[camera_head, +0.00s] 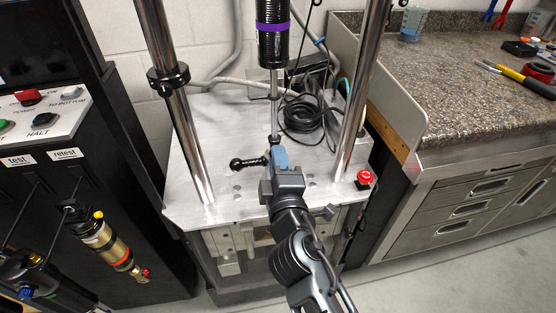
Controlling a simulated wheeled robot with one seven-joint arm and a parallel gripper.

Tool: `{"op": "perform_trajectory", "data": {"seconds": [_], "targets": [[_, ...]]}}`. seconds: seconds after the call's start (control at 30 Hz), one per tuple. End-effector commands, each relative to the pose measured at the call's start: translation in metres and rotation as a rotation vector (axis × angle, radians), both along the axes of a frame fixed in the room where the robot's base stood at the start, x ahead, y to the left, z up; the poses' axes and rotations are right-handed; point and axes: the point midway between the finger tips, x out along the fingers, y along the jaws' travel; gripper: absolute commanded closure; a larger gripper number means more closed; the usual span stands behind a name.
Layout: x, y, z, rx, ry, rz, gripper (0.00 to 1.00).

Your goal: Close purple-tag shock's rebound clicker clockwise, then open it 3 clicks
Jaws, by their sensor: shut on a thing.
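The purple-tag shock hangs upright between two chrome posts, its black body (272,65) ringed by a purple band (272,27). Its thin shaft (274,100) runs down to a small end fitting (275,138) above the metal plate. My gripper (279,153), with blue-grey fingertips, reaches up from the front and is shut at the shaft's lower end. It appears to hold the rebound clicker there, but the fingers hide the knob, so its turned position cannot be seen.
Chrome posts stand left (182,120) and right (358,95) of the gripper. A black-knobbed handle (248,162) lies just left of the fingertips. Coiled black cable (305,115) sits behind. A red stop button (365,177) is at the plate's right. Other shocks (105,240) are racked left.

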Motion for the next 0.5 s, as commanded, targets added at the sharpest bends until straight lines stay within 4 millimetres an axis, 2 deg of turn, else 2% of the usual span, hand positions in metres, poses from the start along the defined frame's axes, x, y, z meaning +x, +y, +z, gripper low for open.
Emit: {"op": "perform_trajectory", "data": {"seconds": [0.27, 0.3, 0.5], "targets": [[-0.0008, 0.0013, -0.0007, 0.001, 0.001, 0.003, 1.00], [-0.0008, 0.0013, -0.0008, 0.001, 0.002, 0.003, 0.74], [-0.0005, 0.0008, -0.0005, 0.001, 0.001, 0.002, 0.54]]}}
